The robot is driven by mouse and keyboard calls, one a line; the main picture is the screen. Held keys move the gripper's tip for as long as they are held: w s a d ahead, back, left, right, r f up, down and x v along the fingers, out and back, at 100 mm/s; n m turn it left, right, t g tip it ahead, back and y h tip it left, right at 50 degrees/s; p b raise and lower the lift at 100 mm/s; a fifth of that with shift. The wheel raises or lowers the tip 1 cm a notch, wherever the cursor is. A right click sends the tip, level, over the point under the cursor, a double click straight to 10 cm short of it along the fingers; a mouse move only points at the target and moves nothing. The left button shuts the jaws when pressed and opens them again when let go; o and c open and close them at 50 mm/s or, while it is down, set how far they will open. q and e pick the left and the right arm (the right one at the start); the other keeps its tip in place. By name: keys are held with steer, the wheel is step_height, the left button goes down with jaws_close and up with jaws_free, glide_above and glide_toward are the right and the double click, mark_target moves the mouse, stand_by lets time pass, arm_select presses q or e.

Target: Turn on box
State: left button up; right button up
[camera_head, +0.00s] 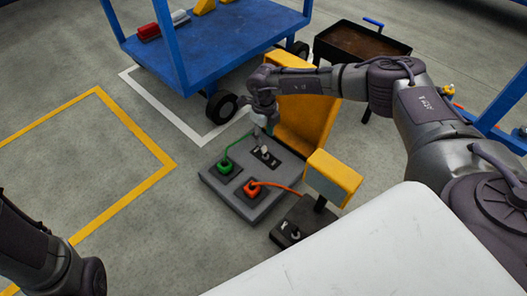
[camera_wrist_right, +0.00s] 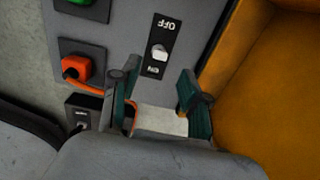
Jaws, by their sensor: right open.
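The grey box (camera_head: 238,197) lies on the floor, with a green plug (camera_head: 226,166) and an orange plug (camera_head: 252,189) in its sockets. Its switch (camera_head: 264,154) sits on a black plate. In the right wrist view the switch (camera_wrist_right: 159,52) shows a pale knob between the words OFF and ON; I cannot tell which way it is set. My right gripper (camera_head: 263,129) is over the far end of the box, beside the switch. In the wrist view its fingers (camera_wrist_right: 156,90) are apart and empty, just below the switch plate. My left gripper is out of view.
A yellow panel (camera_head: 307,120) stands right behind the box. A yellow-framed screen (camera_head: 333,178) and a small black switch unit (camera_head: 291,232) stand at its right. A blue cart (camera_head: 225,45) is behind. Floor at left is clear.

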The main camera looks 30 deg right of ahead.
mark_target(264, 147)
step_height(264, 147, down, 6)
steer(key=b, duration=0.3)
steer(key=shift+r, duration=0.1)
jaws_close()
